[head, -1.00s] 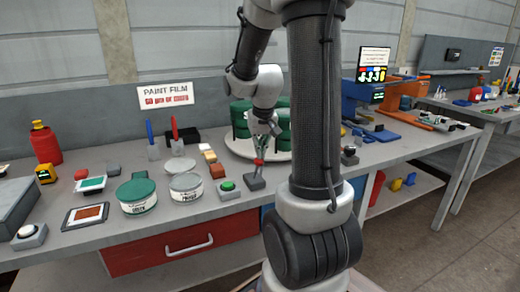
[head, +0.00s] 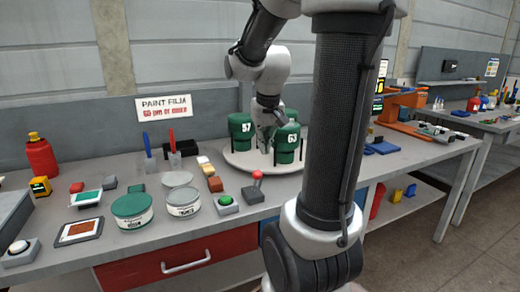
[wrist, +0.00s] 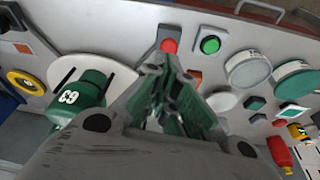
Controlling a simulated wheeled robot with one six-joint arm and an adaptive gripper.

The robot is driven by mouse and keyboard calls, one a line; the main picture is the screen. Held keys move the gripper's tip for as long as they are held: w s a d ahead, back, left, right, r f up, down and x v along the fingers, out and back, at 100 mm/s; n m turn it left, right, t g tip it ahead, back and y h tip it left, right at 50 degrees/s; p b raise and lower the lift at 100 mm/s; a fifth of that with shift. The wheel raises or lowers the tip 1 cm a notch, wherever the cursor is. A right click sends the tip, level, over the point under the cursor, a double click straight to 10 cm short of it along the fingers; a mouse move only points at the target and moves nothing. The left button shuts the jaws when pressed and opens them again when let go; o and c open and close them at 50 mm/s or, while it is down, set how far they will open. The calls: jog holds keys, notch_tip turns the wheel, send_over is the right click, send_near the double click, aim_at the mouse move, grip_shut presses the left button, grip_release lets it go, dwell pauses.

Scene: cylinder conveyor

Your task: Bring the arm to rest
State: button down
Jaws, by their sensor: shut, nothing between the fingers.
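My gripper (head: 264,146) hangs over the front of the round turntable, between the green cylinder marked 57 (head: 241,132) and the one marked 63 (head: 287,143). Its fingers are shut and empty. In the wrist view the closed fingers (wrist: 168,66) point toward the red-knobbed lever box, and a green cylinder (wrist: 82,92) lies to their left. The lever's red knob (head: 257,175) stands clear of my gripper in the head view. My own arm hides part of the bench to the right.
The white turntable (head: 240,160) bears several green cylinders. In front are a green button box (head: 226,204) and two paint cans, one green-lidded (head: 132,210) and one grey-lidded (head: 183,202). A red bottle (head: 40,156) stands at left. Free space lies above the bench front.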

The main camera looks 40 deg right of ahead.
jog(key=shift+s+a+r, duration=0.1)
jog(key=shift+s+r, duration=0.2)
jog(key=shift+s, duration=0.1)
jog(key=s+a+r+n, duration=0.1)
jog(key=s+a+n, duration=0.1)
jog(key=s+a, duration=0.3)
jog(key=s+a+r+n+t+y, duration=0.1)
jog(key=s+a+n, duration=0.1)
jog(key=s+a, duration=0.4)
jog(key=shift+s+a+r+n, duration=0.25)
jog(key=shift+s+r+n, duration=0.05)
jog(key=shift+s, duration=0.65)
